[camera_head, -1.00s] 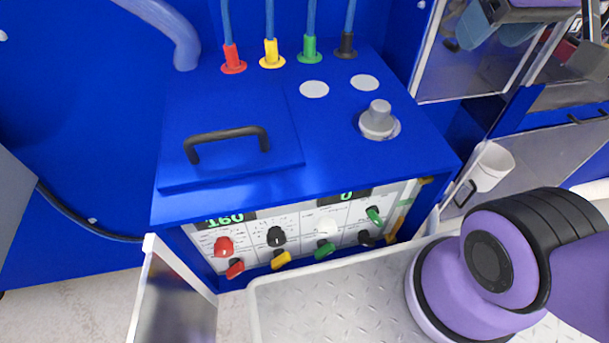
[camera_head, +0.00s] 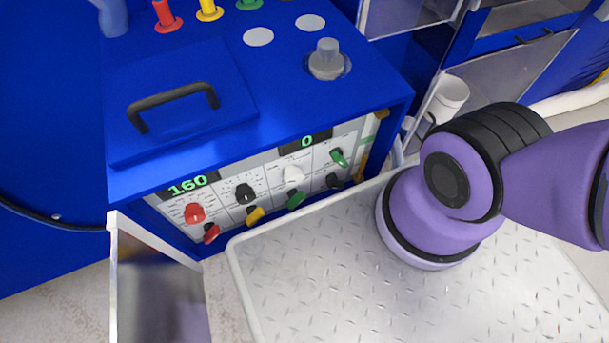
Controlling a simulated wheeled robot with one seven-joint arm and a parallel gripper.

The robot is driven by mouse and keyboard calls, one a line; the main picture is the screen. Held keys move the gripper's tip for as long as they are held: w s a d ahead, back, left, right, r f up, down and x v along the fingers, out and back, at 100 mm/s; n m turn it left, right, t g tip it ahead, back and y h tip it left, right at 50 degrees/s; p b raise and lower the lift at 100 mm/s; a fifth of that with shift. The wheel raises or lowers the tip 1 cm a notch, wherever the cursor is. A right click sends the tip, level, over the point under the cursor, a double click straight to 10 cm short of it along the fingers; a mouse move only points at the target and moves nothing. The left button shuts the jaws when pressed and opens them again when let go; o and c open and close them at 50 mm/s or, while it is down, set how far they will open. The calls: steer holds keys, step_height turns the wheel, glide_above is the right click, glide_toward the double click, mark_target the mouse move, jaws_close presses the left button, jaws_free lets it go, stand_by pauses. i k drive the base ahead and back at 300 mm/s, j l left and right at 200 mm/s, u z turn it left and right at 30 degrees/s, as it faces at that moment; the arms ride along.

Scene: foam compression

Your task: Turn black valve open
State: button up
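The blue machine (camera_head: 290,100) stands ahead with a white control panel (camera_head: 228,203) on its front. The upper row of the panel has a red knob (camera_head: 194,213), a black knob (camera_head: 245,194), a white knob (camera_head: 293,174) and a green handle (camera_head: 339,158). The lower row has a red valve (camera_head: 211,233), a yellow valve (camera_head: 255,215), a green valve (camera_head: 296,199) and, at its right end, a small black valve (camera_head: 334,181). The black valve's exact turn angle is too small to tell. My purple arm shows at the right. My gripper is out of view.
A blue lid with a black handle (camera_head: 172,99) and a grey knob (camera_head: 327,62) are on the machine's top. Displays read 160 and 0. My metal tread-plate base lies close before the panel. An open panel door (camera_head: 115,270) stands at the left. A white cup (camera_head: 448,97) is at the right.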

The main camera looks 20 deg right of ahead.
mark_target(332, 181)
steer(key=k+l+z, duration=0.2)
steer(key=k+l, duration=0.4)
steer(key=k+l+z, duration=0.15)
steer(key=k+l, duration=0.4)
steer(key=l, duration=0.25)
